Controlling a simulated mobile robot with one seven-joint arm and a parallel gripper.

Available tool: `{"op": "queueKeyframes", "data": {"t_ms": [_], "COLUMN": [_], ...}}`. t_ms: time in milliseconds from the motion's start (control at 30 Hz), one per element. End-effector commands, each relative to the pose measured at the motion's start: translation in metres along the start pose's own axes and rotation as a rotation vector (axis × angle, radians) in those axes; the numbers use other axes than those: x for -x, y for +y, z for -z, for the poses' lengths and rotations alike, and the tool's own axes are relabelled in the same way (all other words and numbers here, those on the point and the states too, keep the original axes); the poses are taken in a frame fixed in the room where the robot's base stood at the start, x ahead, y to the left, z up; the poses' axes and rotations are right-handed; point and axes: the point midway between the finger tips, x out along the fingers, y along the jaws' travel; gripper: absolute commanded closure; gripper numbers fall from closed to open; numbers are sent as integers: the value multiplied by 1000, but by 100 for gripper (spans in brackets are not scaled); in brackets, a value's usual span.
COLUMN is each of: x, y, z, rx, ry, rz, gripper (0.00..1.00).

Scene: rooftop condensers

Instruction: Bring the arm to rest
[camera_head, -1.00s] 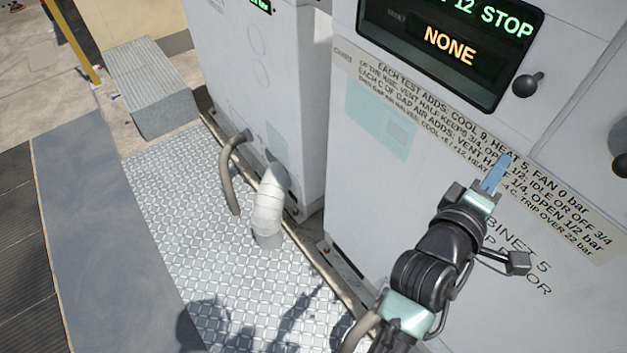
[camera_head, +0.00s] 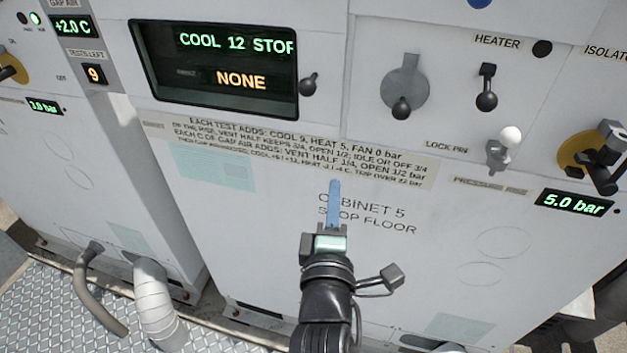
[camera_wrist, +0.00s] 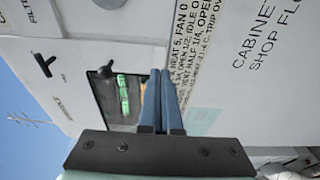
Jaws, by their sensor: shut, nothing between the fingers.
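My gripper (camera_head: 333,205) is in front of the white cabinet marked "CABINET 5 SHOP FLOOR" (camera_head: 270,265), below its instruction label. Its blue fingers are together and empty, pointing up in the head view. In the wrist view my gripper (camera_wrist: 160,100) shows its two blue fingers side by side, with the cabinet's display (camera_wrist: 120,98) behind them. The head view shows no clear contact between the fingers and the cabinet; the exact gap cannot be told.
The display (camera_head: 215,68) reads "COOL 12 STOP" and "NONE". A heater lever (camera_head: 487,88), a white-tipped lock pin (camera_head: 508,140) and a yellow-backed valve handle (camera_head: 590,160) stick out at the right. Hoses (camera_head: 155,295) stand at lower left by the metal-plate floor (camera_head: 45,310).

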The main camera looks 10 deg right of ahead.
Motion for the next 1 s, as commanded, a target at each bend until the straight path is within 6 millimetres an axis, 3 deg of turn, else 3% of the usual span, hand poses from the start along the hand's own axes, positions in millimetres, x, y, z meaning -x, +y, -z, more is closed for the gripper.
{"op": "queueKeyframes", "data": {"t_ms": [233,467,567,667,767,900,1000], "x": [29,35,31,24,25,50,79], "y": [-1,0,17,63,131,230,287], "z": [-19,-24,-19,-5,14,38,50], "rx": [-1,1,-61,-238,-509,-916,-1167], "ry": [1,1,11,50,138,335,499], "rz": [0,-1,-37,-124,-241,-379,-435], "gripper": [100,100,100,100,100,100,100]}}
